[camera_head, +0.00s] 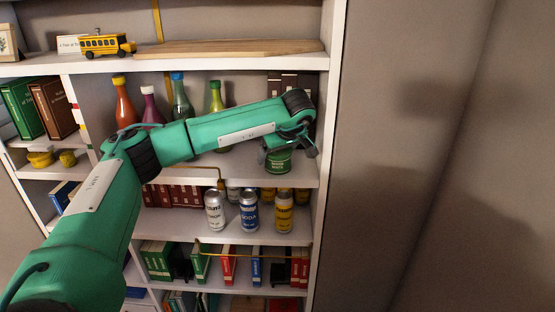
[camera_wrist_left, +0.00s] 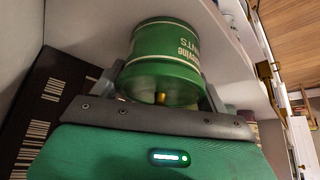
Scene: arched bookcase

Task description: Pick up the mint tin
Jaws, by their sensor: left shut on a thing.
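The mint tin is a round green tin with a pale text band, at the right end of the bookcase's bottle shelf. In the head view the mint tin (camera_head: 279,161) shows below my left gripper (camera_head: 278,150), whose arm comes in from the left. In the left wrist view the mint tin (camera_wrist_left: 165,62) sits between the two fingers of my left gripper (camera_wrist_left: 160,85), which is shut on it. I cannot tell whether the tin touches the shelf. My right gripper is in neither view.
Several bottles (camera_head: 124,103) stand behind my left arm on the same shelf (camera_head: 230,170). Dark books (camera_head: 290,83) stand behind the gripper. The bookcase side wall (camera_head: 329,130) is close on the right. Cans (camera_head: 249,211) stand one shelf below. A wooden board (camera_head: 230,48) lies above.

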